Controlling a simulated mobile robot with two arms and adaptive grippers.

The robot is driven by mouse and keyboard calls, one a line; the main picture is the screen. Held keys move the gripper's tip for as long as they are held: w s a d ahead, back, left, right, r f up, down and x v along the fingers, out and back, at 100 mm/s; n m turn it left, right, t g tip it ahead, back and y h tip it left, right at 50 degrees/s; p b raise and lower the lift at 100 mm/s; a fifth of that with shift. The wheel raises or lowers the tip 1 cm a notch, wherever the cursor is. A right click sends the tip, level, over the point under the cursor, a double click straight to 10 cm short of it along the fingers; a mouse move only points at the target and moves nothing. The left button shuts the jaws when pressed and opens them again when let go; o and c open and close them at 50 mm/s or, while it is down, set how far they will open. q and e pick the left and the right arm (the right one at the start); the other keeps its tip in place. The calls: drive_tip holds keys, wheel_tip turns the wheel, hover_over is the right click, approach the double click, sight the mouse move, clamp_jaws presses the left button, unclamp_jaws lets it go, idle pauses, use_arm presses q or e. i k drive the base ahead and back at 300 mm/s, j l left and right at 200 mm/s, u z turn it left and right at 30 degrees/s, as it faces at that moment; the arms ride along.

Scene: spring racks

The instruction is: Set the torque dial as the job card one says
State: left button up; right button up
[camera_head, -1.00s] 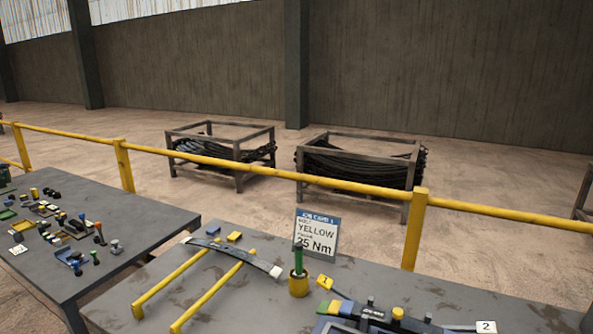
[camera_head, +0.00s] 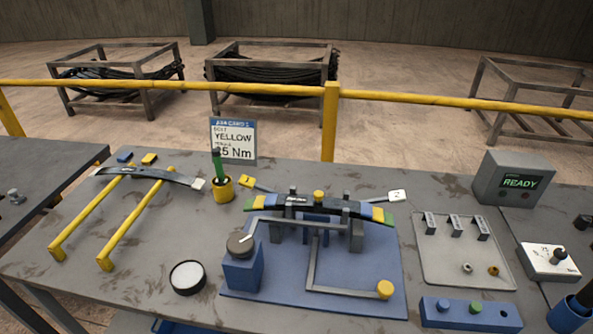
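Job card one (camera_head: 240,154) stands upright at the back of the bench. It reads YELLOW and a torque ending in "5 Nm"; a green-handled tool (camera_head: 218,166) in a yellow cup hides the first digit. A white box with a black knob and small markings (camera_head: 537,262) sits at the right edge of the bench and looks like the torque dial. Its setting is too small to read.
A blue fixture (camera_head: 385,284) holds a dark leaf spring (camera_head: 330,206) at mid-bench. A grey box reading READY (camera_head: 520,182), a hardware tray (camera_head: 445,265) and a blue block (camera_head: 440,316) stand right. Yellow rails (camera_head: 135,224) lie left. A round black-rimmed dish (camera_head: 187,277) lies in front.

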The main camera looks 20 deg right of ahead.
sight(558, 253)
drive_tip(key=z, duration=2.25)
drive_tip(key=j+u, duration=0.1)
drive_tip(key=u, duration=0.35)
drive_tip(key=j+u, duration=0.1)
drive_tip(key=u, duration=0.35)
drive_tip(key=j+u, duration=0.1)
drive_tip(key=u, duration=0.35)
drive_tip(key=j+u, duration=0.1)
drive_tip(key=u, duration=0.35)
drive_tip(key=i+j+u, duration=0.1)
drive_tip(key=j, duration=0.3)
drive_tip(key=l+z, duration=0.1)
drive_tip(key=z, duration=0.85)
drive_tip(key=l+z, duration=0.1)
drive_tip(key=z, duration=0.35)
drive_tip(key=i+z, duration=0.1)
drive_tip(key=z, duration=0.4)
drive_tip(key=l+z, duration=0.1)
drive_tip(key=z, duration=0.35)
